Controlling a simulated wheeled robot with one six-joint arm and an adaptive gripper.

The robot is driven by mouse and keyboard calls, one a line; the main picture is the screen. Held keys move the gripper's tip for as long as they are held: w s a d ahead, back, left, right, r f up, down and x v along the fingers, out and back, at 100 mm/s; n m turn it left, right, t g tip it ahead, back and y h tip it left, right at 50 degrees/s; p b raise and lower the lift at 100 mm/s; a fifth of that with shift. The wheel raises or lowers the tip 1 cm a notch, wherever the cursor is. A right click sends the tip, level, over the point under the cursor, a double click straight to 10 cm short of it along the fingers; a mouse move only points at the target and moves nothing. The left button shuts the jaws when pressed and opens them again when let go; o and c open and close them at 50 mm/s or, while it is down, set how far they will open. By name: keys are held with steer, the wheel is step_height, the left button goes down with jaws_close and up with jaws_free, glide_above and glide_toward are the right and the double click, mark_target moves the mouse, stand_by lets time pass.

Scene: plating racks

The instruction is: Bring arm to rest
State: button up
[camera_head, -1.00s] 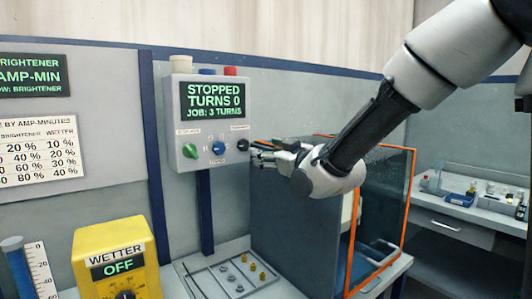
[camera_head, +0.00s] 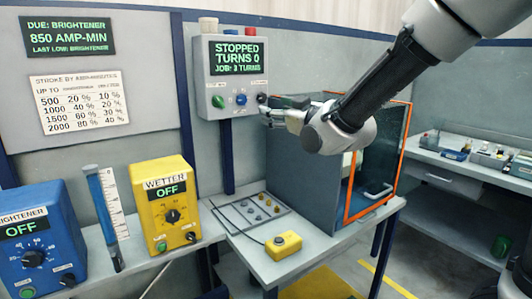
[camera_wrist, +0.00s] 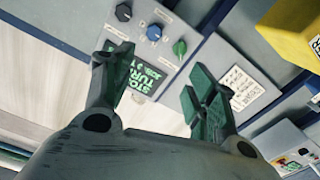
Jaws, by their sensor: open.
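My gripper (camera_head: 272,108) is open and empty, at the end of my arm in the upper right of the head view. It is in front of the lower right of the grey control box (camera_head: 231,75), close to its black knob. I cannot tell whether it touches the box. The box's screen reads "STOPPED, TURNS 0, JOB: 3 TURNS". In the wrist view my gripper's two fingers (camera_wrist: 155,95) stand wide apart, with the control box (camera_wrist: 113,33) and its knobs beyond them.
Below my arm stands a grey tank with an orange-framed door (camera_head: 352,205). A yellow WETTER box (camera_head: 163,205) and a blue BRIGHTENER box (camera_head: 38,240), both reading OFF, stand at left. A small yellow button box (camera_head: 283,246) sits on the table. A side bench (camera_head: 470,172) is at right.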

steer(key=s+d+f+m+g+h, duration=0.1)
steer(key=s+d+f+g+h, duration=0.25)
steer(key=f, duration=0.45)
steer(key=s+d+f+m+g+h, duration=0.1)
steer(key=s+d+f+g+h, duration=0.2)
steer(key=f, duration=0.4)
steer(key=s+d+r+m+g+h, duration=0.1)
steer(key=s+d+m, duration=0.3)
steer(key=s+d, duration=0.8)
steer(key=s+d+r+m+g+h, duration=0.2)
steer(key=s+d+r+m+g, duration=0.1)
steer(key=s+d, duration=1)
steer(key=shift+d+r+m, duration=0.25)
steer(key=shift+d+m, duration=0.25)
steer(key=shift+d, duration=0.25)
